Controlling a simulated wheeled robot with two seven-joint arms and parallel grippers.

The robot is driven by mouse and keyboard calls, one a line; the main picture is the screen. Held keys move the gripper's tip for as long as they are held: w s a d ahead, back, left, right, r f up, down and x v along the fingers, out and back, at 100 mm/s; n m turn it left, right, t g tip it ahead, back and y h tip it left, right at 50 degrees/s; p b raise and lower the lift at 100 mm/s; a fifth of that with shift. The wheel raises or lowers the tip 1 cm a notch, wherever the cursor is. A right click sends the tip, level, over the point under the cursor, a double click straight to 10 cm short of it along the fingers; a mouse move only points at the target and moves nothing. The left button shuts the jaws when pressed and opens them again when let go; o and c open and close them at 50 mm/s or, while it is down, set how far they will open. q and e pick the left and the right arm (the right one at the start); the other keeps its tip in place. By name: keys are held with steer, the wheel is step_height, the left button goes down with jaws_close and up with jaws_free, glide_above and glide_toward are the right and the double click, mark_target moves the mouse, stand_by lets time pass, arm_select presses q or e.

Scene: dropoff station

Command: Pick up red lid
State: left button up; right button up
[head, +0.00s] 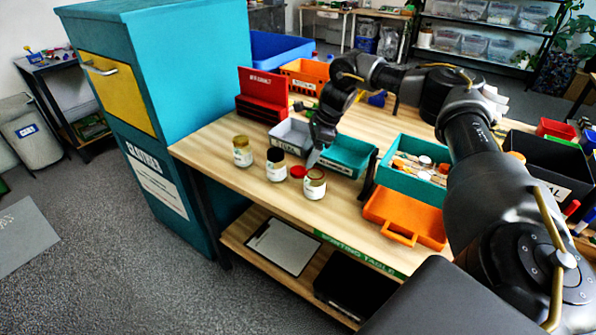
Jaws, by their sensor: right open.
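The red lid (297,172) lies on the wooden sorting table (222,150), between two jars. Another jar (243,153) stands farther left. My right gripper (312,162) points down, just above and right of the lid, close behind the right jar. It is open, and I see nothing held in it. I cannot tell whether a finger touches that jar. My left gripper is not in view.
A grey tray (287,136) and a teal bin (347,158) stand close behind the jars. A red box (262,97) is farther back. An orange bin (404,217) sits at the table's front right. A tall teal cabinet (190,70) borders the left. Bare tabletop lies around the jars.

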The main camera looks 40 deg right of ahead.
mark_target(298, 170)
steer(key=shift+a+f, duration=0.1)
steer(key=shift+f, duration=0.05)
steer(key=shift+a+f, duration=0.2)
steer(key=shift+f, duration=0.05)
steer(key=p+x, duration=0.1)
steer(key=x, duration=0.2)
steer(key=shift+w+a+f, duration=0.1)
steer(key=shift+a+f, duration=0.1)
steer(key=shift+a, duration=0.05)
steer(key=shift+w+a+f, duration=0.15)
steer(key=shift+f, duration=0.25)
steer(key=c, duration=1.1)
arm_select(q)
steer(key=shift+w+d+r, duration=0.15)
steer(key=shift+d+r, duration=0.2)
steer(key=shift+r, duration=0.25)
